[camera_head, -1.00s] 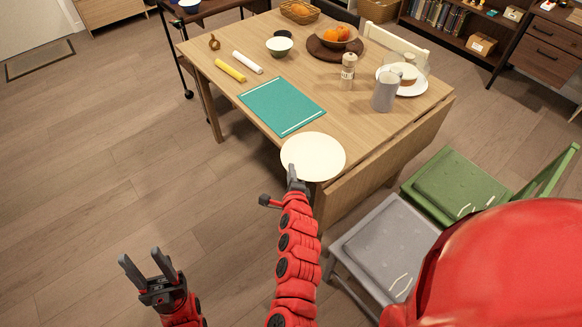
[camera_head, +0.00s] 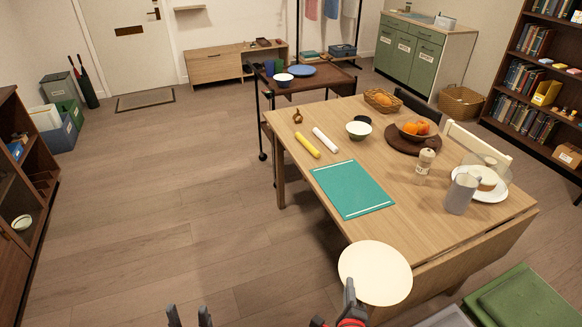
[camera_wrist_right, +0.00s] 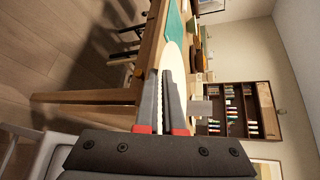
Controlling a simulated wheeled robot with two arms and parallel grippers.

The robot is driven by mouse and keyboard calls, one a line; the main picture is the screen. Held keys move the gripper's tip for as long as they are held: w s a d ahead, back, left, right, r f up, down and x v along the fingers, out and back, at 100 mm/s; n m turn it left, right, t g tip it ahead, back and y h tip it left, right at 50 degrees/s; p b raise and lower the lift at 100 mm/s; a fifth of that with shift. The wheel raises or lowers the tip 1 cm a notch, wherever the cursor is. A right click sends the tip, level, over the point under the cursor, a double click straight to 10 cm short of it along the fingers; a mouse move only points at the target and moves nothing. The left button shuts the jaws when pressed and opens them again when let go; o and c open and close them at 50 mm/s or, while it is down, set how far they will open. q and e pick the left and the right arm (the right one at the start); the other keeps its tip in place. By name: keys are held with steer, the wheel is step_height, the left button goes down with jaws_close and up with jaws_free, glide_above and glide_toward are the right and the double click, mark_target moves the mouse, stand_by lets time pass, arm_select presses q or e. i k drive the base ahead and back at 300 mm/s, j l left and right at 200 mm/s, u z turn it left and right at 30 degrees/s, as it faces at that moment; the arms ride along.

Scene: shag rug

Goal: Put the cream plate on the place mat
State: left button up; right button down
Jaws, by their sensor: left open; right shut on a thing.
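The cream plate (camera_head: 376,272) is at the near corner of the wooden table in the head view, its near part out past the table edge. My right gripper (camera_head: 349,290) is shut on the plate's near rim. In the right wrist view the plate (camera_wrist_right: 172,58) shows edge-on between the fingers (camera_wrist_right: 163,95). The teal place mat (camera_head: 352,189) lies flat on the table beyond the plate, with nothing on it. My left gripper (camera_head: 189,317) is open and empty at the bottom edge of the head view, over the floor.
Near the mat lie a yellow roll (camera_head: 307,145) and a white roll (camera_head: 325,140). A grey pitcher (camera_head: 461,193), a pepper mill (camera_head: 424,166), a cake plate (camera_head: 484,186) and a fruit bowl (camera_head: 417,130) stand to the right. A green chair (camera_head: 520,300) is at lower right.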

mark_target(340, 183)
steer(key=i, duration=0.9)
